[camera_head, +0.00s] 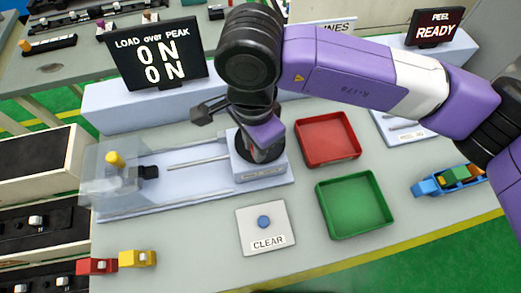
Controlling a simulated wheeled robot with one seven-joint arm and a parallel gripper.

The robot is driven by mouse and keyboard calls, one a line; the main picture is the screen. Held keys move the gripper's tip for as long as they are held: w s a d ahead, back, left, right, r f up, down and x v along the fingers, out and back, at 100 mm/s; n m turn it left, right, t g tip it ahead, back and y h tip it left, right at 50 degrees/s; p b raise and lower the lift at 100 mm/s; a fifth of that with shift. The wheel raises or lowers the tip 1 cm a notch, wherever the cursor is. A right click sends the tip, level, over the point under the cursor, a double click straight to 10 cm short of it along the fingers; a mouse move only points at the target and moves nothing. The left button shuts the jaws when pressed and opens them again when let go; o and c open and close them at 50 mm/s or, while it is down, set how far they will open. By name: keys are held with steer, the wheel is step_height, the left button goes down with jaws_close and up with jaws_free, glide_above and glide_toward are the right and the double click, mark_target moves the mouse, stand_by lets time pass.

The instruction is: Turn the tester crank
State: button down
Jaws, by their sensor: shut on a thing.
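The tester (130,203) is a pale blue slide bed with a block (262,172) at its right end. The dark round crank (243,151) sits on top of this block, with a small bit of red showing. My gripper (257,148) reaches down over the crank and is shut on it. My purple hand and black wrist cover most of the crank, so the fingertips and the grip itself are largely hidden. At the left end, a clear cover stands around a yellow peg (114,158) and a black clamp (148,172).
A red tray (327,140) and a green tray (355,203) stand empty to the right. A CLEAR plate (264,228) with a blue button lies in front. A blue holder (428,188) with coloured pieces is at far right. Red (97,266) and yellow (137,258) clips lie front left.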

mark_target(240, 135)
steer(key=m+b, duration=0.2)
steer(key=a+m+b, duration=0.1)
steer(key=b, duration=0.1)
steer(key=a+m+b, duration=0.1)
steer(key=m+b, duration=0.1)
steer(key=shift+w+f+m, duration=0.25)
steer(key=shift+w+m, duration=0.05)
steer(key=shift+w, duration=0.1)
steer(key=m+b, duration=0.1)
steer(key=w+a+m+b, duration=0.1)
steer(key=m+b, duration=0.1)
steer(key=shift+m, duration=0.3)
steer(key=m+b, duration=0.1)
steer(key=w+m+b, duration=0.1)
steer(key=m, duration=0.1)
steer(key=m+b, duration=0.1)
steer(key=b, duration=0.1)
steer(key=shift+w+a+r, duration=0.15)
steer(key=shift+w+a, duration=0.25)
steer(key=shift+w+r+m+b, duration=0.1)
steer(key=shift+w+m+b, duration=0.2)
steer(key=shift+m, duration=0.45)
steer(key=shift+w+m+b, duration=0.25)
steer(key=shift+m+b, duration=0.15)
steer(key=shift+m, duration=0.4)
steer(key=shift+w+r+m+b, duration=0.1)
steer(key=shift+w+m+b, duration=0.2)
steer(key=shift+m, duration=0.45)
steer(key=c, duration=1.3)
jaws_free()
